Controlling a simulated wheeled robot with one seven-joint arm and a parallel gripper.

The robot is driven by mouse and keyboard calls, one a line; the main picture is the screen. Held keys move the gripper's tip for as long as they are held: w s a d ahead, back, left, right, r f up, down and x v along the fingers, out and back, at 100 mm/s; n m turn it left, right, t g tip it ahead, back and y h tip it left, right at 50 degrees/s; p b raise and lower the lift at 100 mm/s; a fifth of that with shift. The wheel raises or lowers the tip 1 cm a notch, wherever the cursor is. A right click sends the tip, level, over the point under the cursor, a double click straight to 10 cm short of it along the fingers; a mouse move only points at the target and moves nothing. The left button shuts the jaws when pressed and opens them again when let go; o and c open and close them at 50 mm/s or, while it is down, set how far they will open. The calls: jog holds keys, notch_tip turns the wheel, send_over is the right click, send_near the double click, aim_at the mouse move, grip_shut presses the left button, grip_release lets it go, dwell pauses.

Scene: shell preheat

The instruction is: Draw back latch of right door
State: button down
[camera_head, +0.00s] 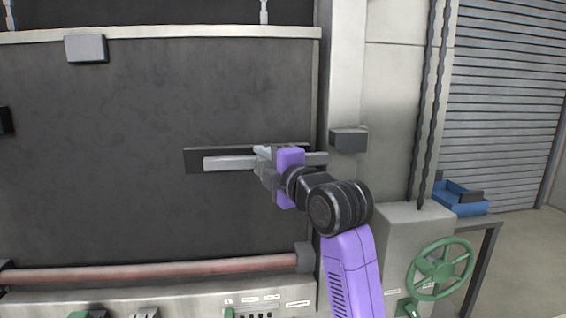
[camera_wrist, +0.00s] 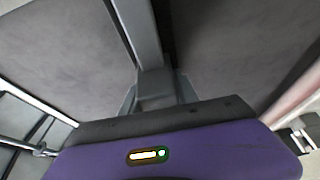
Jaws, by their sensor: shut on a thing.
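The dark door panel (camera_head: 120,110) fills the left of the head view. The latch is a pale grey bar (camera_head: 228,163) lying level on a dark backing plate (camera_head: 193,161) near the door's right edge. Its right end (camera_head: 318,159) shows past my wrist, close to a dark grey block (camera_head: 348,139) on the pale post; I cannot tell whether they touch. My gripper (camera_head: 262,158) is shut on the latch, around its middle. In the wrist view the latch bar (camera_wrist: 139,30) runs up from between my gripper's fingers (camera_wrist: 156,92), which partly hide it.
A pale post (camera_head: 345,70) stands right of the door. A red-brown bar (camera_head: 150,272) runs along the door's bottom. A green handwheel (camera_head: 440,268), hanging chains (camera_head: 430,110) and a blue tray (camera_head: 460,198) on a stand are at right. A roller shutter (camera_head: 510,100) stands behind.

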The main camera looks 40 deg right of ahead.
jog(key=shift+w+a, duration=0.25)
jog(key=shift+a, duration=0.2)
jog(key=c, duration=0.9)
grip_release()
jog(key=shift+a, duration=0.1)
jog(key=shift+s, duration=0.45)
jog(key=b+v, duration=0.2)
jog(key=v, duration=0.4)
jog(key=shift+s, duration=0.4)
